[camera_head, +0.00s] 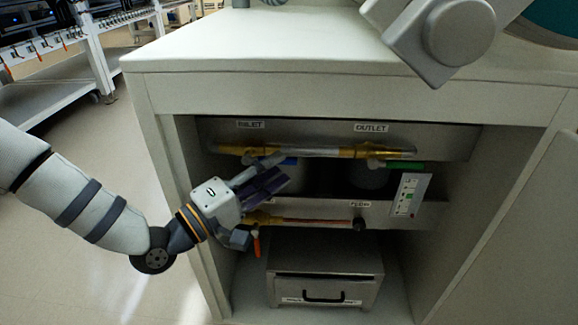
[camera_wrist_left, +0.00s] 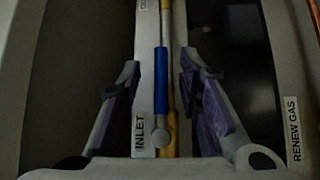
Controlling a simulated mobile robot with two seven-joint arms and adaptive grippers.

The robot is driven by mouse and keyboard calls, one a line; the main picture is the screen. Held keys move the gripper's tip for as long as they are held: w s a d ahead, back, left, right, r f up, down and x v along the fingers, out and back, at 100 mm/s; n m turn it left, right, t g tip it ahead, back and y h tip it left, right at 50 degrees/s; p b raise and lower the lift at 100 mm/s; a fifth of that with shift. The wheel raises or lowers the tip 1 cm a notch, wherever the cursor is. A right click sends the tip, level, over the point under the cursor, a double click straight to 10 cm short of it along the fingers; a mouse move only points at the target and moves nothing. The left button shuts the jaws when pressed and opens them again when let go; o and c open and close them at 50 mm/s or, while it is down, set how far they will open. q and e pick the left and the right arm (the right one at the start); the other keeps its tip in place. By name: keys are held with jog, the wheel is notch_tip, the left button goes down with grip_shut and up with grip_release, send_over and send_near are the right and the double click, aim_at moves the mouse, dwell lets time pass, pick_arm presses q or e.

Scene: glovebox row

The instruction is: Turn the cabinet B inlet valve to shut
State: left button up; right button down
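The inlet valve has a blue lever handle (camera_head: 289,161), under the INLET label (camera_head: 250,124) on the cabinet's upper pipe panel. In the left wrist view the blue handle (camera_wrist_left: 161,70) lies along the yellow brass pipe, with a round silver pivot at its lower end. My left gripper (camera_head: 272,181) is in the cabinet opening, just in front of and below the handle, partly hiding the valve. In the wrist view the purple-padded fingers of the left gripper (camera_wrist_left: 160,85) are spread, one on each side of the handle, with visible gaps. My right gripper is out of view.
The outlet valve's green handle (camera_head: 405,165) is to the right. A label card (camera_head: 408,195) and a metal drawer box (camera_head: 325,277) are nearby. Cabinet side walls bound the opening.

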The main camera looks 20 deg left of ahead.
aim_at(287, 163)
pick_arm(q)
jog(key=x, duration=0.4)
jog(key=shift+b, duration=0.3)
grip_shut()
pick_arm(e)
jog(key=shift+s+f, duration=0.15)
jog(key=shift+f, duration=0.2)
